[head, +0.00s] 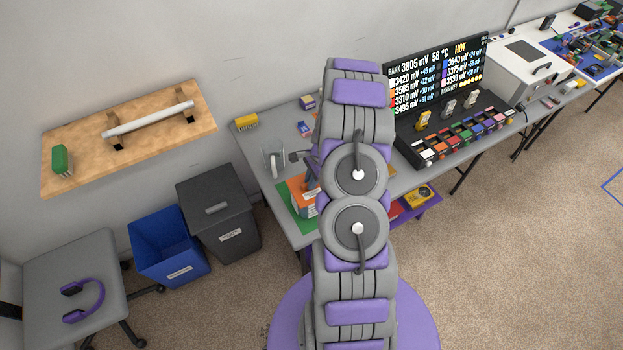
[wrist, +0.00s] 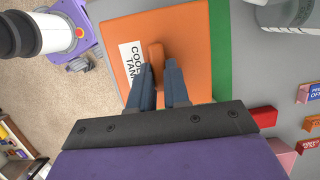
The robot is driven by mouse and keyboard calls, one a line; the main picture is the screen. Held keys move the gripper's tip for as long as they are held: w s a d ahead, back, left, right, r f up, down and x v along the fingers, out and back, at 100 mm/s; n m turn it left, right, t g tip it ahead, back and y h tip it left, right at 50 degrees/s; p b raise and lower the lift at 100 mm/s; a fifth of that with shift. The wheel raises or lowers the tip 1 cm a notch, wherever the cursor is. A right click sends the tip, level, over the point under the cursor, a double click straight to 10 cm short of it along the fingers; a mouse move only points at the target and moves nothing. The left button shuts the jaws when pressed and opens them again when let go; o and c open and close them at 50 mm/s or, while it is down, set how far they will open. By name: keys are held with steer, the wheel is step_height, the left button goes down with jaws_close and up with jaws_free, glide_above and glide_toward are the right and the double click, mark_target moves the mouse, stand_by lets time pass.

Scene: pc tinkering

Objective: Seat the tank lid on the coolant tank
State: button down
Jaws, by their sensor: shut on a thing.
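The orange coolant tank (head: 300,198) stands on a green mat at the left end of the grey bench, partly behind my arm. In the wrist view an orange block with a white label (wrist: 132,62) reading "COOLANT TANK", partly covered, fills the middle. My gripper (wrist: 160,75) is shut on the small upright orange handle (wrist: 156,54), which I take as the tank lid's. The lid's edges are hidden or blend with the orange below. I cannot tell whether the lid rests flush on the tank or is held just above it.
The green mat (wrist: 221,45) borders the tank. A pale round-ended object (head: 273,162) stands left of it on the bench. Red and pink blocks (wrist: 265,117) lie beyond the mat. A black bin (head: 215,225) and blue bin (head: 165,240) stand on the floor.

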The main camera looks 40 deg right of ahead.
steer(key=shift+d+f, duration=0.15)
steer(key=shift+f, duration=0.35)
steer(key=c, duration=1.4)
jaws_free()
steer(key=shift+o, duration=0.2)
steer(key=o, duration=0.5)
steer(key=shift+r, duration=0.1)
steer(key=p+v, duration=0.4)
steer(key=v, duration=0.3)
steer(key=shift+r, duration=0.4)
steer(key=shift+d, duration=0.15)
